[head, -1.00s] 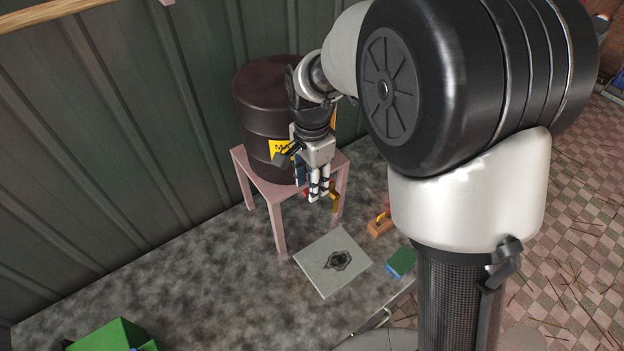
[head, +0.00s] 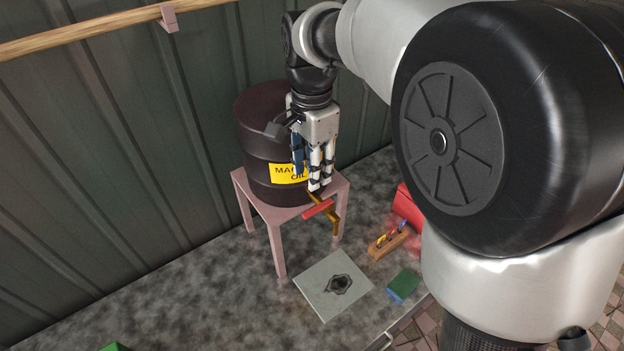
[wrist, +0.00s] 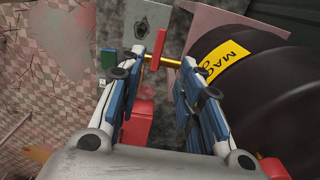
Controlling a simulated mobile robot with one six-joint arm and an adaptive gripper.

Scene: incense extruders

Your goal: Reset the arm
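My gripper (head: 319,187) hangs fingers-down in front of the dark oil barrel (head: 262,150), which has a yellow label. In the wrist view my gripper (wrist: 162,58) has its two blue-and-white fingers apart, with nothing held between them. A brass tap with a red handle (head: 318,208) is just below the fingertips. In the wrist view the tap's red handle (wrist: 158,48) shows beyond the gap between the fingers. I cannot tell whether a fingertip touches the tap. My gripper hides part of the label.
The barrel stands on a pink stool (head: 277,245). On the grey floor lie a square plate with a dark hole (head: 315,283), a green-and-blue block (head: 403,284), a wooden tool holder (head: 385,247) and a red object (head: 408,207). A corrugated wall (head: 120,150) stands behind.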

